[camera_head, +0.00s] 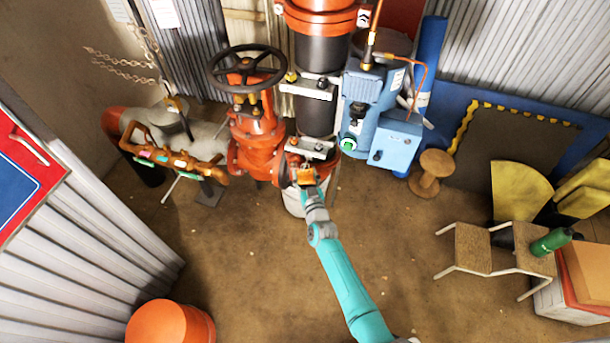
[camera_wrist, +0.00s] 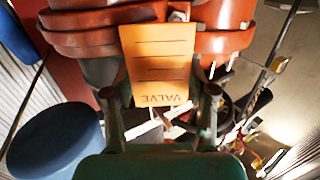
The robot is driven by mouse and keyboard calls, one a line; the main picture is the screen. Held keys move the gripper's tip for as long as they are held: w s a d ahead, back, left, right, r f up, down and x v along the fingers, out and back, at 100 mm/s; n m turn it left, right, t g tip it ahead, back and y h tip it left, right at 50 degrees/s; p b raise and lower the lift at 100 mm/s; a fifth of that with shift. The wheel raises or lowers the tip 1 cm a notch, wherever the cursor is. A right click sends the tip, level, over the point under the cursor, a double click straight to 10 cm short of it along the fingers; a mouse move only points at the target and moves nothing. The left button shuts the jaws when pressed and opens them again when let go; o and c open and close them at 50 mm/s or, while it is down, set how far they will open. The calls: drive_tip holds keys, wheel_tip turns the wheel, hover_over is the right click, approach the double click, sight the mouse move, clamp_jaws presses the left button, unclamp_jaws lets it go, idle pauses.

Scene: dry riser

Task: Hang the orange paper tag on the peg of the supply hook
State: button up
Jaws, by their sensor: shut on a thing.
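The orange paper tag (camera_wrist: 158,60) hangs flat in front of the wrist camera, with black lines and the word VALVE upside down at its lower edge. My gripper (camera_wrist: 160,96) is shut on the tag, with a finger at each side of its lower end. In the head view the tag (camera_head: 306,176) is a small orange patch at the tip of my gripper (camera_head: 309,187), in front of the lower part of the riser. The tag's upper end lies in front of red flanges (camera_wrist: 225,40). I cannot pick out the supply hook or its peg in either view.
A red valve with a black handwheel (camera_head: 247,68) stands left of my gripper. A dark vertical pipe (camera_head: 318,105) rises behind it. The floor (camera_head: 250,250) in front is mostly clear.

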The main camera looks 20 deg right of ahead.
drive_tip(key=o, duration=0.9)
drive_tip(key=s+a, duration=0.1)
drive_tip(key=s, duration=1.1)
drive_tip(key=shift+r, duration=0.15)
